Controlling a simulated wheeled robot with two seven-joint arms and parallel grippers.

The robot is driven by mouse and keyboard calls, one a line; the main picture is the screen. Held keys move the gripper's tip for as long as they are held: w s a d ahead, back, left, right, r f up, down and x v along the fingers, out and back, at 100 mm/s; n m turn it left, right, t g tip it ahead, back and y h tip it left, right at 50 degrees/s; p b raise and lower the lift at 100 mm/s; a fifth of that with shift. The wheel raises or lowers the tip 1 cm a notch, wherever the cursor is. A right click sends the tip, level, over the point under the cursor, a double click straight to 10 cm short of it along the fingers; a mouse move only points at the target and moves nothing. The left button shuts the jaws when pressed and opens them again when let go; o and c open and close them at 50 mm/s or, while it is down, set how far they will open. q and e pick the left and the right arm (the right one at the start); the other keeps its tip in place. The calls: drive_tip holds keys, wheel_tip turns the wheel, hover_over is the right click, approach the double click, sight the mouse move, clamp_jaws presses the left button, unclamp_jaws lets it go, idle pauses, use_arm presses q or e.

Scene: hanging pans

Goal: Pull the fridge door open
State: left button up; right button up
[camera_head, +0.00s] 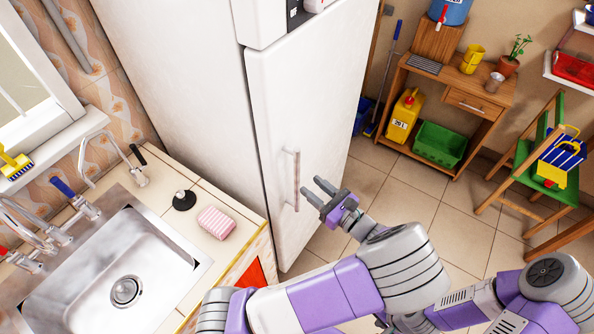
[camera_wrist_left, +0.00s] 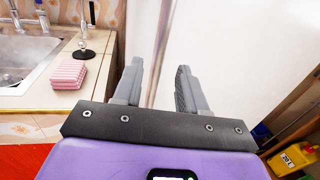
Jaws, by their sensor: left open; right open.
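The white fridge door (camera_head: 305,110) is shut, with a vertical metal handle (camera_head: 291,178) near its left edge. My left gripper (camera_head: 313,187) is open just right of the handle in the head view, its fingers pointing at it. In the left wrist view the handle (camera_wrist_left: 162,45) shows as an upright strip between the two spread fingers (camera_wrist_left: 160,68). I cannot tell how deep it sits between them; neither finger visibly presses on it. My right gripper (camera_head: 381,320) is low at the bottom edge, mostly hidden behind my left arm.
A counter with a steel sink (camera_head: 125,285), a pink striped sponge (camera_head: 216,222) and a black stopper (camera_head: 184,200) lies left of the door. A wooden table (camera_head: 470,95) and a green-seated chair (camera_head: 545,165) stand at the right. Tiled floor (camera_head: 400,200) is clear before the door.

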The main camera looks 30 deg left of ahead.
sight(299, 177)
use_arm(q)
drive_tip(key=x, duration=0.7)
drive_tip(key=shift+f, duration=0.2)
clamp_jaws()
